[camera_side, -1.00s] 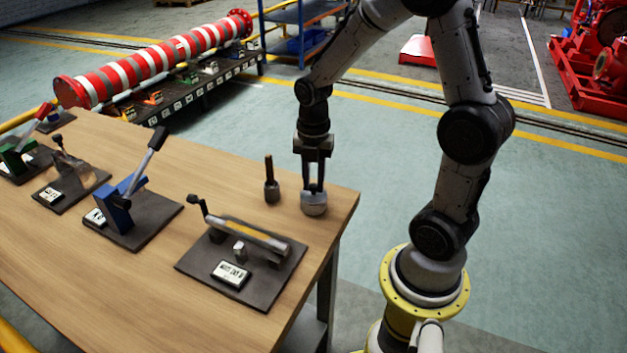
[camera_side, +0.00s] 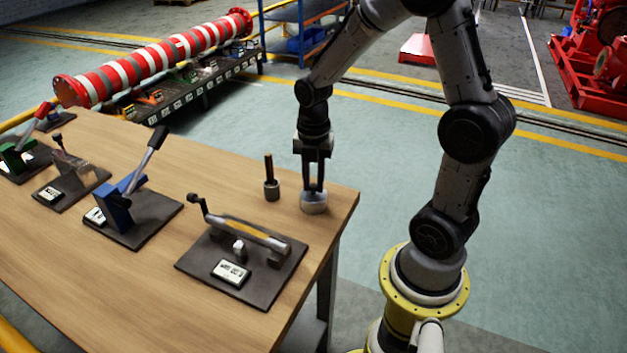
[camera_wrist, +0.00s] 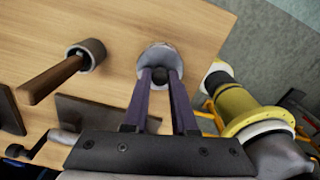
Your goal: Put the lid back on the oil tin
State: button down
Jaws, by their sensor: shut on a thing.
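The oil tin (camera_side: 314,206) is a small pale grey round vessel near the right edge of the wooden bench. My gripper (camera_side: 313,187) points straight down directly over it, with its fingertips at the tin's top. In the wrist view, my gripper (camera_wrist: 160,77) has its two fingers on either side of a dark round knob, which looks like the knob of the lid (camera_wrist: 160,75). The gripper is shut on it. A pale rounded rim (camera_wrist: 158,50) shows beyond the fingertips. I cannot tell whether the lid is fully seated; the fingers hide part of it.
A small dark cup with an upright brown handle (camera_side: 271,190) stands just left of the tin. A clamp on a dark plate (camera_side: 240,268) lies in front, and a blue lever fixture (camera_side: 118,212) stands further left. The bench's right edge is close to the tin.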

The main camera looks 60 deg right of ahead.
jog(key=shift+c, duration=0.8)
grip_release()
jog(key=shift+r, duration=3.5)
grip_shut()
